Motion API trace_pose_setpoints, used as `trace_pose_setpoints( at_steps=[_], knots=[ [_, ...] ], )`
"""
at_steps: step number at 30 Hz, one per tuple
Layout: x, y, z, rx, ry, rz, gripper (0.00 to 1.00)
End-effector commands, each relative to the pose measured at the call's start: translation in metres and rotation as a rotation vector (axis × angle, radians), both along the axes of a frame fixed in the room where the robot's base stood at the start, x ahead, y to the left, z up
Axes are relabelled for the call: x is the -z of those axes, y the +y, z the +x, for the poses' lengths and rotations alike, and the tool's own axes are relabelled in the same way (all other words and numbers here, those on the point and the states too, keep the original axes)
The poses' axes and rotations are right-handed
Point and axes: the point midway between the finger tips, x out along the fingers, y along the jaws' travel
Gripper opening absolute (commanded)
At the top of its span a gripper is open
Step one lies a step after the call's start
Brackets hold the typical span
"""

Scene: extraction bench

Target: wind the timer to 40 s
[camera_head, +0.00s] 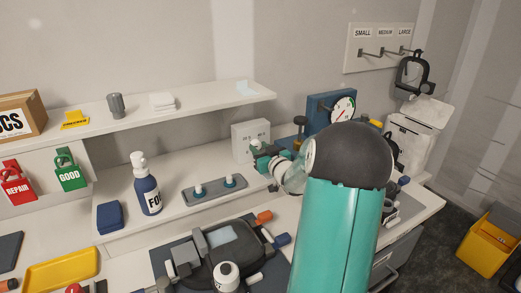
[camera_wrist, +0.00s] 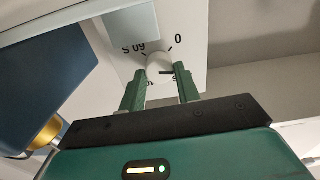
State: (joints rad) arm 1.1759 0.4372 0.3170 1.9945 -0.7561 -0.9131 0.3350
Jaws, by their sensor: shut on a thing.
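The timer is a pale box (camera_head: 243,131) standing at the back of the bench, under the shelf's right end. In the wrist view its white face (camera_wrist: 190,25) shows a "0" and an upside-down "S 09"-like mark, likely 60 s, around a white round knob (camera_wrist: 158,62). My gripper (camera_head: 260,160) is at the timer's front. In the wrist view my gripper (camera_wrist: 161,72) has its two green fingers on either side of the knob, shut on it. A short dark line shows at the knob's lower right. The lower numerals are partly hidden by the fingers, so the setting is unclear.
A blue gauge stand (camera_head: 322,110) is right of the timer; a blue block (camera_wrist: 45,70) is left in the wrist view. A grey tray (camera_head: 215,190) with two white-topped items and a blue bottle (camera_head: 147,185) stand to the left.

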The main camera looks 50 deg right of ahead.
Motion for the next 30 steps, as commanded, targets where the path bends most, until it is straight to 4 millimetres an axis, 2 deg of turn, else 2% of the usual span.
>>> trace_pose_setpoints(
  at_steps=[28,29,30],
  knots=[
    [0.0003,0.0,-0.0005,0.0,0.0,0.0,0.1],
    [0.0003,0.0,-0.0005,0.0,0.0,0.0,0.38],
    [0.0003,0.0001,-0.0004,0.0,0.0,0.0,0.46]
  ],
)
